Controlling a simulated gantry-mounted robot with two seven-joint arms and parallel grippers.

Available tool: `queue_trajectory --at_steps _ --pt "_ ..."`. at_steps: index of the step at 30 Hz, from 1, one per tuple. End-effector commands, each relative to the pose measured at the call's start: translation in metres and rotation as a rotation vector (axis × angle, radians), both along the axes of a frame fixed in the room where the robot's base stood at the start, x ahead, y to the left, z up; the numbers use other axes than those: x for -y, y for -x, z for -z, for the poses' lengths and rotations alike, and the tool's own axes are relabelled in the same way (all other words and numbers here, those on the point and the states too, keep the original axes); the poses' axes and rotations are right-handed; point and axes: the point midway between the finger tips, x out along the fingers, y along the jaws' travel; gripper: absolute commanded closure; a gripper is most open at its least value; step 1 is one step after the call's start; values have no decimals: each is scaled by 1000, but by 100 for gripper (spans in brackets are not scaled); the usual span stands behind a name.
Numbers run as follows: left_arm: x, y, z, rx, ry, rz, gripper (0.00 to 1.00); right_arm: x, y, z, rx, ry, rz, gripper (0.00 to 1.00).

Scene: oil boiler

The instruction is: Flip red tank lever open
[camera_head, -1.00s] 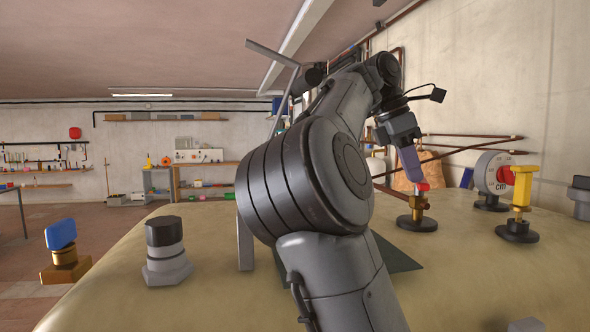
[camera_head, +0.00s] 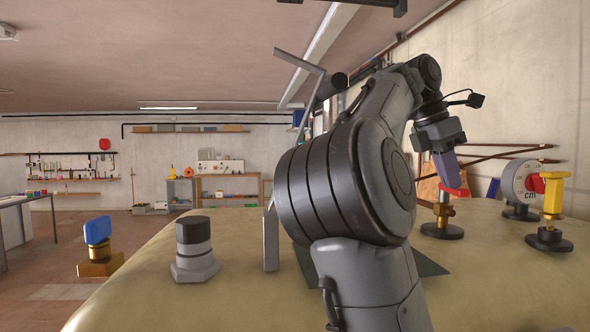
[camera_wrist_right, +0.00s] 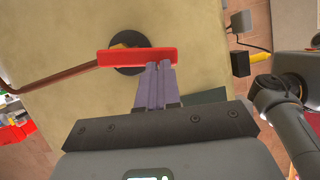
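The red tank lever (camera_head: 455,191) sits on top of a brass valve (camera_head: 442,216) with a black round base on the tan tank (camera_head: 240,293). In the right wrist view the lever (camera_wrist_right: 125,57) is a flat red bar lying across the valve's dark base. My right gripper (camera_head: 449,183) points down at the lever. Its purple fingers (camera_wrist_right: 159,68) are close together, with their tips at the lever's near edge toward its right end; I cannot tell if they touch it. Nothing shows between the fingers. My left gripper is not in view.
A yellow-handled valve (camera_head: 550,212) and a round gauge (camera_head: 522,185) stand right of the red lever. A black-capped fitting (camera_head: 194,250) and a blue-handled valve (camera_head: 99,246) are at the left. A brown pipe (camera_wrist_right: 52,79) runs close to the lever.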

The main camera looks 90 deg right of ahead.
Motion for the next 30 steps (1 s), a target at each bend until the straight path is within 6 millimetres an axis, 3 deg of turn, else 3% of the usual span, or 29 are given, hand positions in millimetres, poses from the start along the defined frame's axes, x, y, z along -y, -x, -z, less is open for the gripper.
queue_trajectory --at_steps 9,21,26,30 --pt "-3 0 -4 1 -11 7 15 14 5 5 3 -9 -1 100" --pt "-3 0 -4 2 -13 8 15 15 4 4 1 -9 -3 100" --pt "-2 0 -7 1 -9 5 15 15 4 -9 0 -5 -1 100" --pt "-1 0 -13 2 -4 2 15 14 5 -33 -2 -1 -1 100"
